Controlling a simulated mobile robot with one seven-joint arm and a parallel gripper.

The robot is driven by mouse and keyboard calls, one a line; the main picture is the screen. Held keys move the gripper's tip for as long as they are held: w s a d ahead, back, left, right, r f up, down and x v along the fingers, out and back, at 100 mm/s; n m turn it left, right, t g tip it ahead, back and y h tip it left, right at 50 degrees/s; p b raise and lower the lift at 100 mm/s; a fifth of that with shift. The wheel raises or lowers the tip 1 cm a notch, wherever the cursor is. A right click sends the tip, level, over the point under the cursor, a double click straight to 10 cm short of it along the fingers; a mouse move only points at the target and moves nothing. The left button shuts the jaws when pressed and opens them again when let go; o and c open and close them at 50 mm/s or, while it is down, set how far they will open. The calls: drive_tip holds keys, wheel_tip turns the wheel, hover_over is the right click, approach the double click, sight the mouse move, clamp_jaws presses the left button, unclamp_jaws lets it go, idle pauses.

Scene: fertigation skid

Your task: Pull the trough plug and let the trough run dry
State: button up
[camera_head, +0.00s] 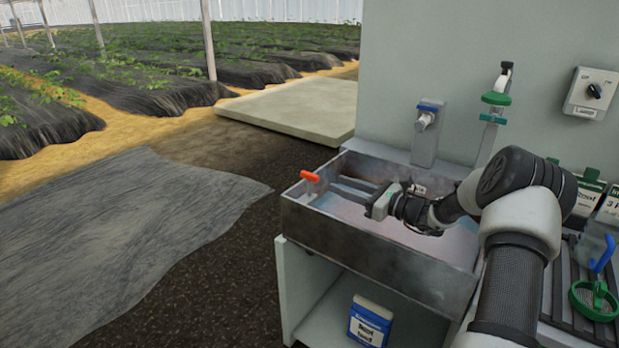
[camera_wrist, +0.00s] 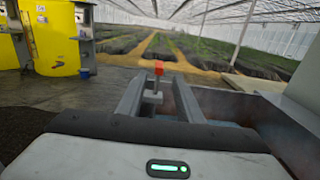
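The grey metal trough (camera_head: 375,250) sits on a pale cabinet in the head view, with a bluish, pale surface inside that looks like liquid. The plug's red T-shaped handle (camera_head: 310,177) stands up at the trough's left end on a thin stem; its lower end is hidden. My gripper (camera_head: 336,188) reaches over the trough from the right, fingers pointing at the handle. In the wrist view the two fingers are apart, with the red handle (camera_wrist: 158,67) showing between and just beyond the tips. A grey stem shows below it, with gaps to both fingers.
A tap (camera_head: 426,120) and a green-handled valve (camera_head: 496,98) are on the wall behind the trough. A blue-and-white container (camera_head: 370,322) stands on the shelf below. Bottles and a green ring-shaped part (camera_head: 594,300) are at the right. Yellow tanks (camera_wrist: 50,38) show in the wrist view.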

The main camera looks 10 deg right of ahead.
sight(310, 174)
drive_tip(key=b+x, duration=0.1)
drive_tip(key=x, duration=1.1)
drive_tip(key=shift+c, duration=0.2)
clamp_jaws()
